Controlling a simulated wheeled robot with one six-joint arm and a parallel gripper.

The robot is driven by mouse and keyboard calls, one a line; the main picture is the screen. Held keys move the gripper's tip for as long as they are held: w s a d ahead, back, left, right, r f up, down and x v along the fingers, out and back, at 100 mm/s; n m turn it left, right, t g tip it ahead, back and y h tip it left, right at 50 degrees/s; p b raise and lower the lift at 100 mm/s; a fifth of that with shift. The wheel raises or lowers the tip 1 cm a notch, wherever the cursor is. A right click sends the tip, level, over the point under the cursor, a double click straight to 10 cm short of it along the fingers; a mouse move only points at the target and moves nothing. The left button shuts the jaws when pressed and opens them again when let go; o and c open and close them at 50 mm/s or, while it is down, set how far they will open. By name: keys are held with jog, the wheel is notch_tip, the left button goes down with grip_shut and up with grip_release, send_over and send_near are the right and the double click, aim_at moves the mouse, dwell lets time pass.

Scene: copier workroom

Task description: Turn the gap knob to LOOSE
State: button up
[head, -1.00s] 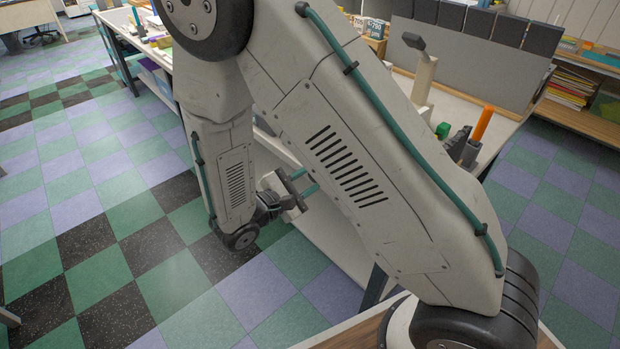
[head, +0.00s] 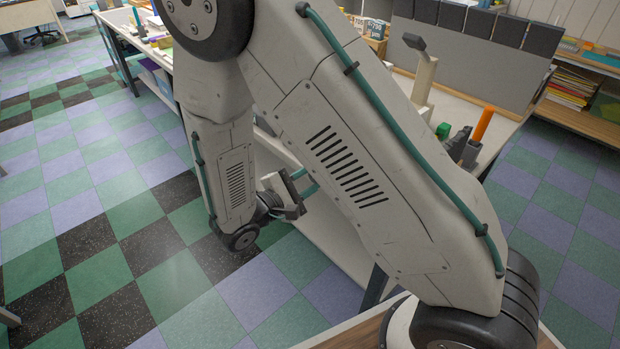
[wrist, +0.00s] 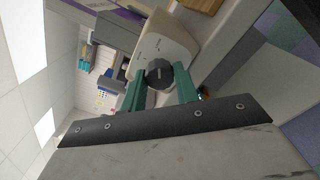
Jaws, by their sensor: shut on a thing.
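The gap knob (wrist: 158,73) is a dark, round, ridged knob on the face of a pale, rounded housing (wrist: 176,44) in the wrist view. My gripper (wrist: 162,78) has one teal finger on either side of the knob and is shut on it. The knob's markings are too small to read, so I cannot tell its setting. In the head view my gripper (head: 302,187) shows only in part beside the pale bench side. My arm hides the knob and its housing there.
A worktable (head: 460,105) behind my arm carries a grey panel (head: 470,60), an orange upright piece (head: 482,125) and a green block (head: 443,131). Shelves with papers (head: 570,88) stand at the right. The checkered floor at the left is clear.

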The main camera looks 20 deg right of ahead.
jog(key=o, duration=1)
jog(key=shift+c, duration=0.2)
jog(key=shift+a, duration=0.1)
jog(key=v, duration=0.7)
jog(key=shift+a, duration=0.3)
jog(key=shift+s, duration=0.1)
jog(key=s+d+r+m+g+y, duration=0.2)
jog(key=s+d+r+m+y, duration=0.3)
jog(key=s+r+y, duration=0.3)
jog(key=s+d+r+m+g+y, duration=0.2)
jog(key=s+d+r+m+y, duration=0.4)
jog(key=s+r+y, duration=0.3)
notch_tip(320, 180, up, 3)
jog(key=s, duration=0.2)
jog(key=shift+s+r+m, duration=0.2)
jog(key=shift+s+m, duration=0.1)
jog(key=shift+s, duration=0.05)
